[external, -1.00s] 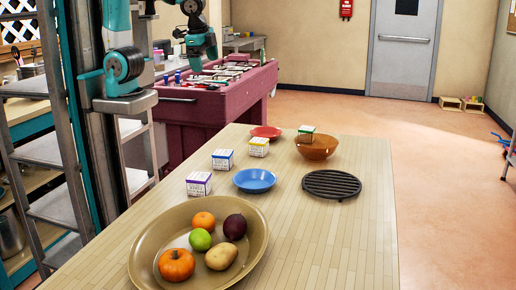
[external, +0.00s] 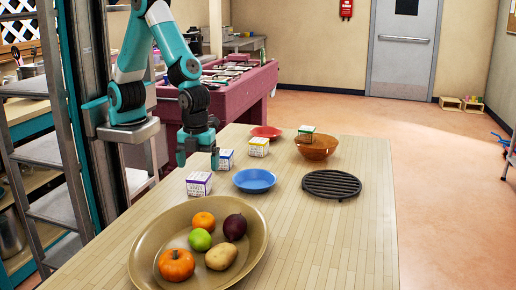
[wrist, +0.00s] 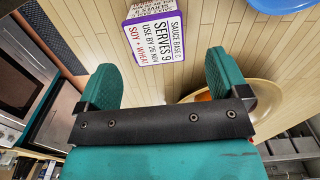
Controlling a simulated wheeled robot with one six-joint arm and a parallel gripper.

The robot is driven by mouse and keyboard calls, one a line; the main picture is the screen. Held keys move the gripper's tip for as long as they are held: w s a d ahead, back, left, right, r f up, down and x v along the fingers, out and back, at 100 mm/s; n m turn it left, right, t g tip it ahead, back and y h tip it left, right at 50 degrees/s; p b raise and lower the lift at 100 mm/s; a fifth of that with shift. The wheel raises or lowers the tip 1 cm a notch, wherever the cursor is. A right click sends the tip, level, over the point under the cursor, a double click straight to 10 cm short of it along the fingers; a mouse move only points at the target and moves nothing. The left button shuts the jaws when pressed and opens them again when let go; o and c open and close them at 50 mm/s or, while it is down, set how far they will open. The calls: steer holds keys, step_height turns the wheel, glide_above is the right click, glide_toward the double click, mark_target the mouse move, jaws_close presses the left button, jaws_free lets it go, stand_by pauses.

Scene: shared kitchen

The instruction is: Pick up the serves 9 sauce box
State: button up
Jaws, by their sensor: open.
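The serves 9 sauce box (external: 199,184) is a white carton with a purple top edge, standing on the wooden table left of the blue plate. In the wrist view its label (wrist: 154,40) reads "SAUCE BASE", "SERVES 9" and "SOY + WHEAT". My gripper (external: 198,160) points down above and behind this box in the external view. In the wrist view my gripper (wrist: 162,66) is open, its two teal fingers wide apart. The box shows beyond the gap between them, and nothing is held.
A blue-edged box (external: 226,162) stands close to my gripper, a yellow-edged box (external: 259,149) farther back. A green-topped box (external: 307,131) is at the orange bowl (external: 318,150). A blue plate (external: 254,181), black trivet (external: 331,185) and large produce bowl (external: 143,262) surround the area.

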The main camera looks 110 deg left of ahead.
mark_target(199, 176)
steer(key=shift+s+a+f+p, duration=0.1)
steer(key=shift+f+p, duration=0.2)
steer(key=shift+f, duration=1.45)
steer(key=shift+s+a+f+p, duration=0.1)
steer(key=shift+f+p, duration=0.2)
steer(key=shift+f, duration=1.45)
steer(key=c, duration=1.1)
steer(key=shift+r, duration=0.1)
